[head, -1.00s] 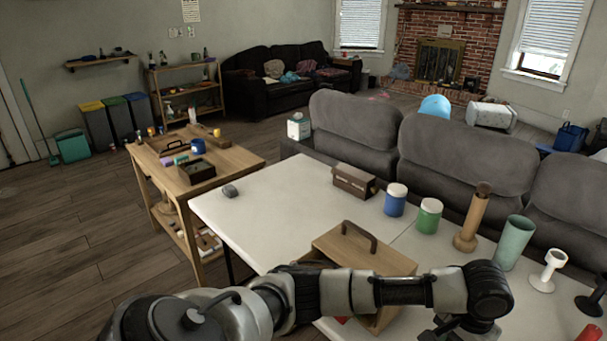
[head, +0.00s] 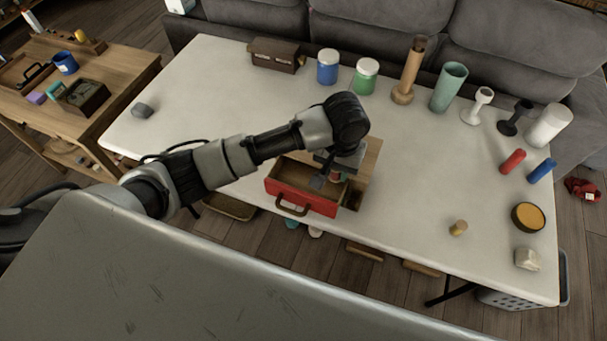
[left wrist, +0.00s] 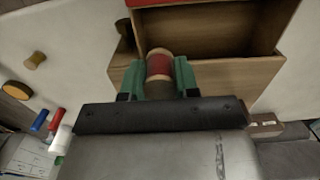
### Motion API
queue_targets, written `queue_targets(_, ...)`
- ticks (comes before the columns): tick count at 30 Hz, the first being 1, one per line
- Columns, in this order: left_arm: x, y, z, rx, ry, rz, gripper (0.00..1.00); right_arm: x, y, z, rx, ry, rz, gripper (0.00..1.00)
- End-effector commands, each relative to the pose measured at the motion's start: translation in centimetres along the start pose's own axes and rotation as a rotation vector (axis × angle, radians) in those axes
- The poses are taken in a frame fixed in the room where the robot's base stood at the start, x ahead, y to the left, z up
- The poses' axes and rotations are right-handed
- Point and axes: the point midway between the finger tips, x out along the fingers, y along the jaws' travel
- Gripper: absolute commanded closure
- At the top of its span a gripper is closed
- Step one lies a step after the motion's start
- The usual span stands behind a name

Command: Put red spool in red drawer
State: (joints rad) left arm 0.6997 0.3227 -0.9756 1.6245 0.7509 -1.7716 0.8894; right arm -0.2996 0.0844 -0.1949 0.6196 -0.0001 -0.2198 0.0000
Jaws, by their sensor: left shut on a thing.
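The red drawer (head: 305,199) is pulled open from a small wooden cabinet (head: 371,156) on the white table; its red front and handle face me. My left gripper (head: 331,180) is over the right side of the open drawer, pointing down. It is shut on the red spool (head: 337,177), which is mostly hidden by the gripper. In the left wrist view the spool (left wrist: 159,66) sits between green fingers, beside the open drawer (left wrist: 205,28); its height relative to the drawer rim is unclear. My right gripper is not in view.
Blue jar (head: 327,66), green jar (head: 365,76), wooden pestle-like object (head: 410,70) and teal cup (head: 448,87) stand along the table's back. Red cylinder (head: 512,161), blue cylinder (head: 541,170) and orange-topped bowl (head: 528,217) are at right. The table's left part is mostly clear.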

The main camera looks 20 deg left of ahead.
Motion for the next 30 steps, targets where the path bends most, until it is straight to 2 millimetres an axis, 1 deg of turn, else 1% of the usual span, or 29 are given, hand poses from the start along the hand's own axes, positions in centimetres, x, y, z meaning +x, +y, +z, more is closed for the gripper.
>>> queue_targets(1,0.5,-1.4,0.3,-0.003,-0.003,-0.005,0.92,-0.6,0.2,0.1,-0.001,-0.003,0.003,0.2)
queue_targets(3,1.4,-2.9,0.7,-0.003,-0.003,-0.005,0.92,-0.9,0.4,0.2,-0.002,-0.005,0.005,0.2)
queue_targets(6,2.6,-4.6,1.1,-0.001,-0.003,-0.004,0.92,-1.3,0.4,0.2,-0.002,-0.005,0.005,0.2)
queue_targets(9,3.3,-5.6,1.4,0.0,-0.002,-0.001,0.92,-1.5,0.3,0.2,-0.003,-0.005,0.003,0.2)
queue_targets(14,4.3,-6.1,1.5,0.001,-0.002,0.0,0.92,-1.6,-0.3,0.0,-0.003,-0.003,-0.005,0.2)
queue_targets(18,6.4,-6.1,1.5,0.0,-0.002,-0.001,0.92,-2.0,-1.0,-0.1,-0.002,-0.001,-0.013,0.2)
queue_targets(21,7.5,-6.1,1.5,0.001,-0.001,0.0,0.92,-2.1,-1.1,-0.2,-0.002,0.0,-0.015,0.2)
queue_targets(24,7.8,-6.1,1.5,0.002,0.0,0.0,0.92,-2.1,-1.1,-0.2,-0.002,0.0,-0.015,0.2)
queue_targets(30,7.8,-6.1,1.5,0.002,0.001,0.0,0.92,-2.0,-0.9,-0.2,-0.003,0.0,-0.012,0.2)
